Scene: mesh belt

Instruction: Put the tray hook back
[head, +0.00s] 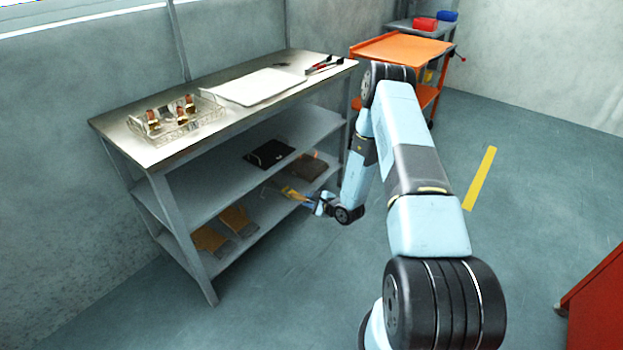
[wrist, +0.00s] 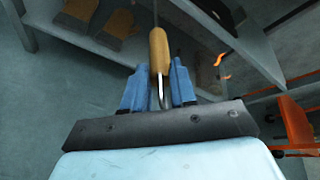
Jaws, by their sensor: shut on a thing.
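The tray hook, with a tan wooden handle (wrist: 159,50) and a thin metal shaft, is between the blue fingers of my gripper (wrist: 158,88) in the wrist view. The gripper is shut on it near the shaft end of the handle. In the head view my gripper (head: 318,204) is low, beside the bench's lower shelf at its near right end. A tan piece (head: 293,193) reaches left from it and looks like the handle. The hook's far end cannot be made out.
Work gloves (head: 238,220) lie on the bench's lower shelf. A black item (head: 268,154) lies on the middle shelf. A wire basket (head: 180,122) and a white tray (head: 258,86) are on the bench top. An orange cart (head: 402,48) stands behind.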

